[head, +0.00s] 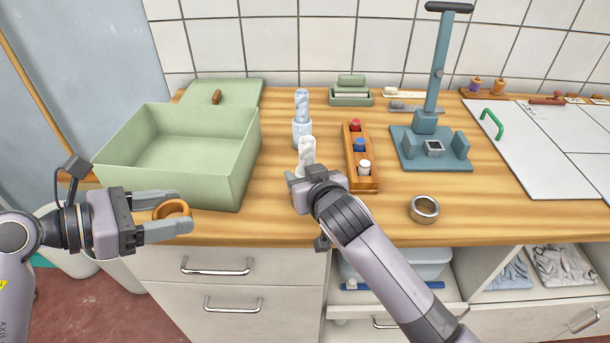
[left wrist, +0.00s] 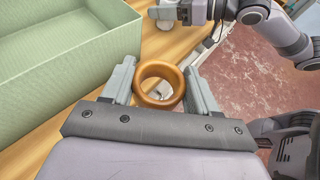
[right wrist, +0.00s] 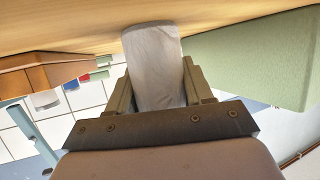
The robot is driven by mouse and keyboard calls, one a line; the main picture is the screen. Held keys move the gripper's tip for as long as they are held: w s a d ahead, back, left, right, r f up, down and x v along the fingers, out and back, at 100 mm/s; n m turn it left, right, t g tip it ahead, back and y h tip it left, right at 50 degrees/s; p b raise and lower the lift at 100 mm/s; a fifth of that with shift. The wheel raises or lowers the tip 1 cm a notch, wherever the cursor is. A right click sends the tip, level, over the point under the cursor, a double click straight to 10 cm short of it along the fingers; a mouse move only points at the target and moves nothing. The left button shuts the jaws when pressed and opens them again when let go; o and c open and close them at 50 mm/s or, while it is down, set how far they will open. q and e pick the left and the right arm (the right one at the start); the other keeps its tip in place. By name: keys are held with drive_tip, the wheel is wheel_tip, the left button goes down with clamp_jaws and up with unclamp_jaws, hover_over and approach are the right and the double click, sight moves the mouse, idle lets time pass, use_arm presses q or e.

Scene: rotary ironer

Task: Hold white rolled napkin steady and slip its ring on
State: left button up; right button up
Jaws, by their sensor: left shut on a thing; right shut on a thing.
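The white rolled napkin (head: 307,150) is held upright in my right gripper (head: 316,178), above the counter's front part. In the right wrist view the napkin (right wrist: 154,65) sits between both fingers. I cannot tell whether its lower end touches the counter. My left gripper (head: 166,214) is shut on a brown-orange ring (head: 171,203) near the counter's front edge, left of the napkin. The left wrist view shows the ring (left wrist: 160,67) pinched across its outside, its hole open and empty. The ring and napkin are well apart.
A green box (head: 215,185) stands behind the left gripper. A bluish-white roll (head: 302,132) stands behind the napkin. A wooden tray (head: 363,184) with small coloured items and a metal ring (head: 424,217) are to the right. A blue-grey stand (head: 399,160) is farther right.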

idle(0.7)
use_arm(q)
wheel_tip(320, 180, up, 11)
hover_over(305, 141)
drive_tip(key=shift+r, duration=0.2)
drive_tip(key=shift+f, duration=2.05)
drive_tip(key=shift+f, duration=0.35)
drive_tip(key=shift+f, duration=0.7)
drive_tip(key=shift+f, duration=0.25)
